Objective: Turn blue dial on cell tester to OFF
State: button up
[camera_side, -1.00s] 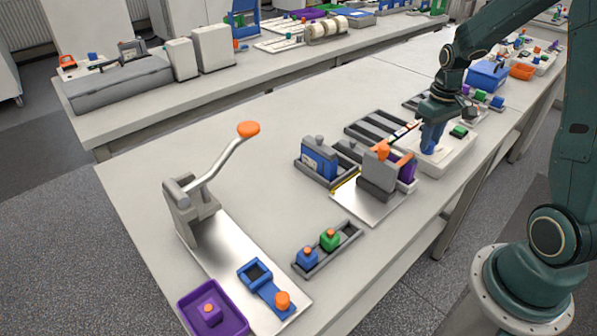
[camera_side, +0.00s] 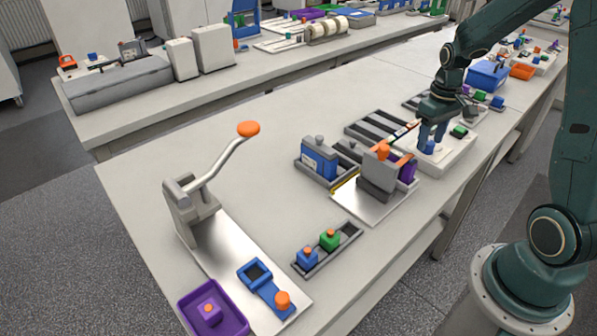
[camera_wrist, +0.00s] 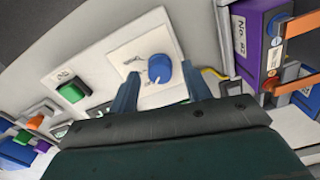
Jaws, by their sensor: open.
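The blue dial (camera_wrist: 159,68) is a round knob on a pale plate on the white cell tester (camera_wrist: 107,65). In the wrist view the dial sits between and slightly beyond the two blue fingers of my gripper (camera_wrist: 158,88). The gripper is open, with a gap on both sides of the dial. The markings around the dial are too small to read.
A green button (camera_wrist: 72,93) is on the tester. A grey clamp block with an orange top (camera_side: 383,150) and a purple cell (camera_side: 407,172) stand close to the left of the gripper. A dark slotted rack (camera_side: 375,133) lies behind them.

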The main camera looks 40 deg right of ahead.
aim_at(430, 142)
notch_tip(430, 142, up, 14)
jog(key=shift+f, duration=0.2)
dwell(0.4)
jog(key=s+a+r+n+t, duration=0.1)
jog(key=s+a+r+t, duration=0.1)
jog(key=s+a, duration=0.4)
jog(key=s+a+r+n+t, duration=0.1)
jog(key=s+a, duration=0.6)
jog(key=a, duration=0.7)
jog(key=r+t, duration=0.1)
jog(key=t, duration=0.1)
jog(key=shift+s+a+t, duration=0.15)
jog(key=shift+a+t, duration=0.15)
jog(key=shift+a, duration=0.1)
